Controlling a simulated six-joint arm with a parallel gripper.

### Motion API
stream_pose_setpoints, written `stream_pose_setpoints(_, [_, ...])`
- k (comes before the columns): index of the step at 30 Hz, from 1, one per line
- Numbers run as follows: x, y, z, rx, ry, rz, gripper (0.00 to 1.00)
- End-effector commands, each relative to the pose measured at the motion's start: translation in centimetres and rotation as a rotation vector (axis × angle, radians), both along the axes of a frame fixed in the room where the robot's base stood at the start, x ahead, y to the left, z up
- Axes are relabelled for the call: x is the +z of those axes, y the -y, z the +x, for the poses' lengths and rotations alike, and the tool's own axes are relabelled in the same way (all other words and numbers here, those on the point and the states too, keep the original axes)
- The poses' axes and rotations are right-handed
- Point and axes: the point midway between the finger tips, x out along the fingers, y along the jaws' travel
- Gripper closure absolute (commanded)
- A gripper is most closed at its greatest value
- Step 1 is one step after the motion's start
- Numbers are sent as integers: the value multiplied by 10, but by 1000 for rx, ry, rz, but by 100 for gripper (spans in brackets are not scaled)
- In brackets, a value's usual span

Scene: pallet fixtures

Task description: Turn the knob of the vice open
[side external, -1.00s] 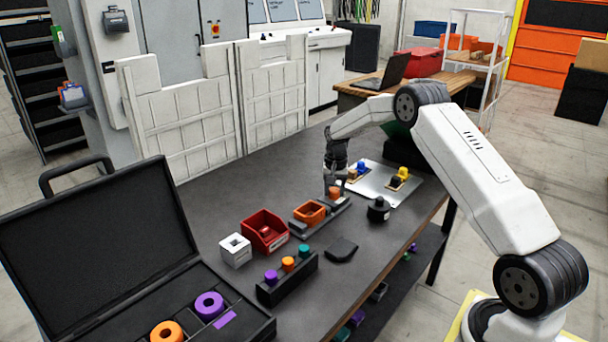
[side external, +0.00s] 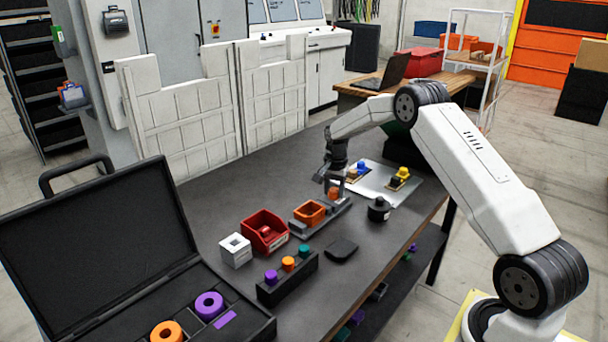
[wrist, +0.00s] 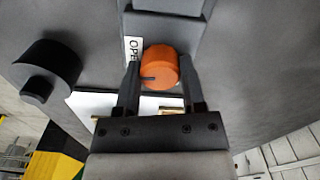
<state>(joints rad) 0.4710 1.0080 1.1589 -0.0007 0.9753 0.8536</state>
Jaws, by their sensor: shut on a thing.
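The vice is a dark grey fixture (side external: 323,222) on the bench, with an orange block or bin (side external: 309,211) at its near end. Its orange knob (side external: 334,192) is at the far end. In the wrist view the round knob (wrist: 159,67) has a dark mark on its left side. My gripper (side external: 330,187) is over the knob from above. In the wrist view its two fingers (wrist: 160,78) are on either side of the knob, shut on it.
A black cylinder (side external: 379,210) stands right of the vice. A metal plate (side external: 380,190) with blue and yellow parts lies behind it. A red bin (side external: 265,232), a white block (side external: 235,250) and a rack of coloured pegs (side external: 287,280) are nearer. An open black case (side external: 95,250) is at the left.

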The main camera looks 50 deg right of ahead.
Motion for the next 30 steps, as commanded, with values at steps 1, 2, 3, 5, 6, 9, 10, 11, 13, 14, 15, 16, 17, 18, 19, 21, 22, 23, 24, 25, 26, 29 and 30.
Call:
stream_pose_setpoints(1, [2, 1, 1, -3, 6, -3, 100])
stream_pose_setpoints(2, [2, 1, 1, -3, 6, -3, 100])
stream_pose_setpoints(3, [2, 1, 1, -3, 6, -3, 36])
stream_pose_setpoints(5, [2, 1, 1, -3, 5, -2, 17])
stream_pose_setpoints(6, [1, 1, 1, -2, 5, -2, 14])
stream_pose_setpoints(9, [1, 1, 1, -2, 3, -1, 14])
stream_pose_setpoints(10, [1, 1, 0, -1, 2, -1, 14])
stream_pose_setpoints(11, [1, 1, 0, -1, 2, 0, 14])
stream_pose_setpoints(13, [1, 1, 0, -1, 2, 0, 14])
stream_pose_setpoints(14, [1, 1, 0, -1, 2, 0, 14])
stream_pose_setpoints(15, [1, 0, 0, -1, 2, 0, 14])
stream_pose_setpoints(16, [1, 0, 0, -1, 2, 0, 14])
stream_pose_setpoints(17, [2, 0, 0, 0, 2, 0, 14])
stream_pose_setpoints(18, [4, 0, 0, 0, 2, 0, 14])
stream_pose_setpoints(19, [5, 0, 0, 0, 2, 0, 14])
stream_pose_setpoints(21, [10, 1, 1, 0, 2, 0, 14])
stream_pose_setpoints(22, [13, 1, 1, 0, 3, -1, 14])
stream_pose_setpoints(23, [16, 1, 1, 0, 3, -1, 14])
stream_pose_setpoints(24, [20, 1, 1, 0, 4, -1, 14])
stream_pose_setpoints(25, [23, 1, 1, 0, 3, -1, 14])
stream_pose_setpoints(26, [27, 1, 1, -1, 3, -1, 14])
stream_pose_setpoints(29, [40, 1, 1, -1, 5, -2, 14])
stream_pose_setpoints(30, [45, 1, 1, -1, 5, -2, 14])
